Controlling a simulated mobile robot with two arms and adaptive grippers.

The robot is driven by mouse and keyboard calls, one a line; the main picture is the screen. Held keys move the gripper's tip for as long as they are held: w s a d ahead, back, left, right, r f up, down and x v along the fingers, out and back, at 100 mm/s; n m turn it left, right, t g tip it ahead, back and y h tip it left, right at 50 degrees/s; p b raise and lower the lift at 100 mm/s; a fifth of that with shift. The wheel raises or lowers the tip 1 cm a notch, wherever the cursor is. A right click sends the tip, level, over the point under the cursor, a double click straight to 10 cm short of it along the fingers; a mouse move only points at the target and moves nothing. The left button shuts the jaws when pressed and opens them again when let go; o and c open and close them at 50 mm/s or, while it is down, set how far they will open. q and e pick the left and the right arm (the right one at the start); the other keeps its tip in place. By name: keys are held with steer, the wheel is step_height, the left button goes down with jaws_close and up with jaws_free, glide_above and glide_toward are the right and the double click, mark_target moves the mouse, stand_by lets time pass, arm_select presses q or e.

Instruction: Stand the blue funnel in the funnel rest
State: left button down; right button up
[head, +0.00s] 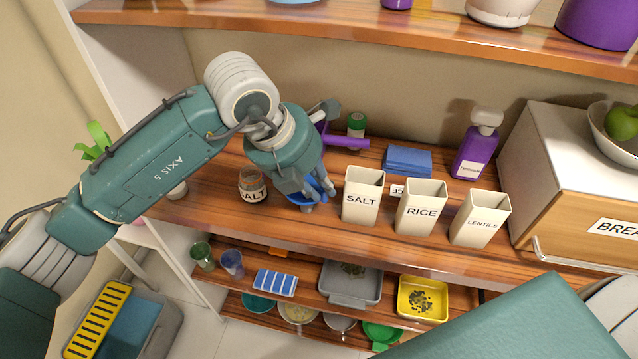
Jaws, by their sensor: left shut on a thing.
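The blue funnel (318,188) is at the fingers of my left gripper (306,190), over the middle shelf, between the salt jar and the white SALT canister. The gripper is shut on it, and the fingers hide much of the funnel. A small grey-blue part shows just below the funnel; I cannot tell whether it is the spout or a support. I cannot clearly make out the funnel rest. My right gripper is out of view; only a teal part of my own body shows at lower right.
White canisters marked SALT (362,197), RICE (420,208) and LENTILS (480,218) stand close on the right. A labelled jar (252,187) stands left. A purple object (343,141), blue cloth (407,161) and purple bottle (475,148) are behind. An upper shelf (400,38) overhangs.

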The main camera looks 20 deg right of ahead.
arm_select(q)
steer(key=c, duration=1.6)
jaws_free()
steer(key=shift+w, duration=0.1)
steer(key=v, duration=1.2)
